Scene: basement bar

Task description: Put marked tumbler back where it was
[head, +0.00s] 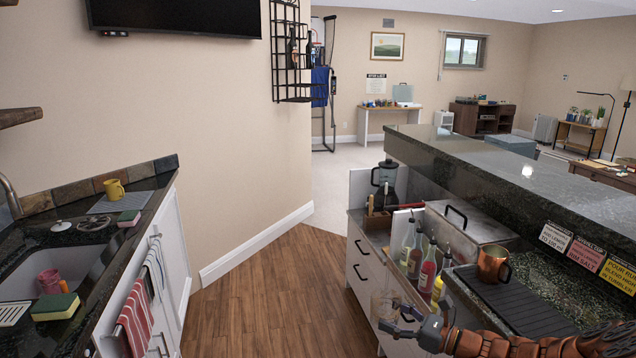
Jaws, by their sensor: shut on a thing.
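My gripper (405,324) is at the bottom of the head view, in front of the bar's bottle section. It is shut on a clear glass tumbler (383,304), held beside the white cabinet front. The tumbler is see-through and small here, and I cannot make out a mark on it. The fingers partly hide its lower right side.
Several bottles (428,266) stand in a rack just behind the gripper. Signs (587,255) hang under the raised counter. A sink (60,268) holding a pink cup (48,281) is left. The wood floor (275,295) between is clear.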

